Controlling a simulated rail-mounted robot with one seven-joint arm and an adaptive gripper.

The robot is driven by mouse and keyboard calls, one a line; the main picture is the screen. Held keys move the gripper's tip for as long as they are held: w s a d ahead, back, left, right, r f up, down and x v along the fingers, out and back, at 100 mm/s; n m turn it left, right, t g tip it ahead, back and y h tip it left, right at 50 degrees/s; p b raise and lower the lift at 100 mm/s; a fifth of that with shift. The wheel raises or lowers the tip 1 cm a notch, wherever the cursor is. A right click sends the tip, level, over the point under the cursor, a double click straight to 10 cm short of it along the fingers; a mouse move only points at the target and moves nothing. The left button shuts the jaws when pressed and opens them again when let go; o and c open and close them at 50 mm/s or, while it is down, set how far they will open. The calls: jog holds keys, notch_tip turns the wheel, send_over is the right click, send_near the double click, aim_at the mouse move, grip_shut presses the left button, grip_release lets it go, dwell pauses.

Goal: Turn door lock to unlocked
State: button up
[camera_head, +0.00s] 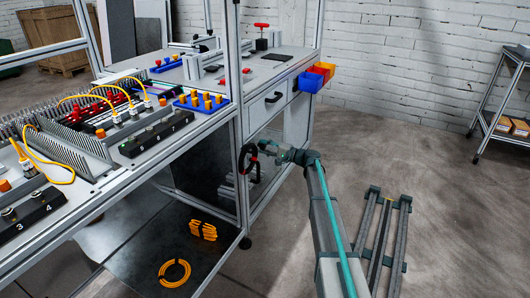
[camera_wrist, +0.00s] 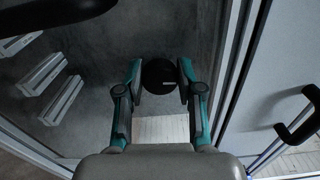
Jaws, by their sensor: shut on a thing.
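The door lock (camera_wrist: 159,74) shows in the wrist view as a round black knob with a small pale mark toward its right side. My gripper (camera_wrist: 162,84) has one teal-and-black finger on each side of the knob and is shut on it. In the head view my gripper (camera_head: 267,149) is at the frame of the workbench, below the drawer. There my gripper and the small scale hide the lock, so I cannot read its setting.
Red, yellow and blue bins (camera_head: 311,80) hang at the bench end. Yellow cable coils (camera_head: 174,272) lie on the lower shelf.

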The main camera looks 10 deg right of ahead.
jog(key=shift+n+b, duration=0.35)
jog(key=shift+n, duration=0.25)
jog(key=o, duration=1.1)
jog(key=shift+d, duration=0.1)
jog(key=v, duration=1.2)
